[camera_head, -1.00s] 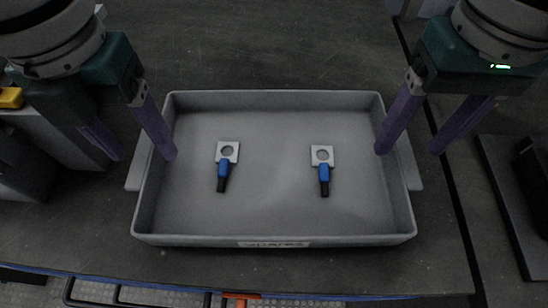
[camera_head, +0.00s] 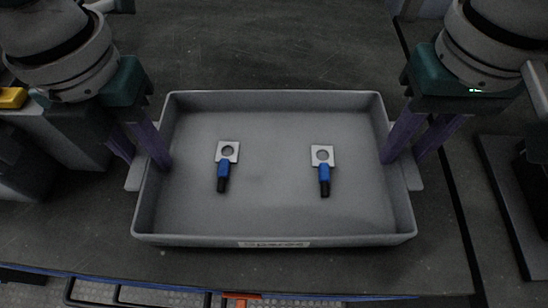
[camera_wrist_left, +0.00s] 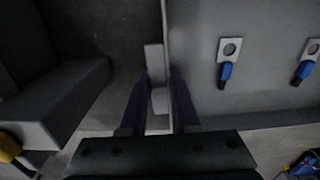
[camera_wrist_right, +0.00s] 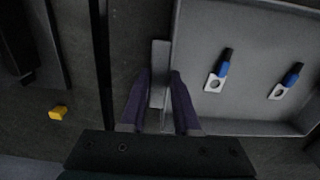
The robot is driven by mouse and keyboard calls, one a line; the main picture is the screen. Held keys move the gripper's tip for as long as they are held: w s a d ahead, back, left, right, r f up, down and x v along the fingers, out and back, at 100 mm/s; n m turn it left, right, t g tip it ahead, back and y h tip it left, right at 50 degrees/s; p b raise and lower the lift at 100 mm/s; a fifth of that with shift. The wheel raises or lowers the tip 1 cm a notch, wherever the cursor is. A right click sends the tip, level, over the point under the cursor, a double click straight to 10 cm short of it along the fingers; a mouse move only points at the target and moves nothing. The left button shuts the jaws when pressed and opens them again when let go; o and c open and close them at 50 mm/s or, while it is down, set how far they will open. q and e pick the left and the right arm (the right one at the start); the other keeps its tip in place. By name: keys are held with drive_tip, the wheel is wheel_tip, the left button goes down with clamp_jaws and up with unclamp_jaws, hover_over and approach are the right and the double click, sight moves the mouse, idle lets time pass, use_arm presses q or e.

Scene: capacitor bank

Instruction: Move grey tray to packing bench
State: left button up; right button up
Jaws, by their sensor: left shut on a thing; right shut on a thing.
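The grey tray (camera_head: 275,215) sits on the dark table, with a label on its front wall. Two cable lugs with blue sleeves, a left one (camera_head: 224,165) and a right one (camera_head: 323,171), lie in it. My left gripper (camera_head: 148,160) is shut on the tray's left side, one finger inside the wall and one outside; the left wrist view shows its fingers (camera_wrist_left: 160,90) around the wall and handle. My right gripper (camera_head: 402,155) is shut on the right side in the same way, as the right wrist view shows (camera_wrist_right: 160,90).
A grey block-like fixture (camera_head: 60,125) with a yellow part stands left of the tray. A dark plate with a black object (camera_head: 512,200) lies to the right, past a seam in the surface. The table behind the tray is clear. The table's front edge is close below it.

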use_arm(q)
clamp_jaws()
use_arm(e)
clamp_jaws()
use_arm(q)
drive_tip(key=shift+r, duration=0.1)
use_arm(e)
drive_tip(key=shift+r, duration=0.15)
idle(0.4)
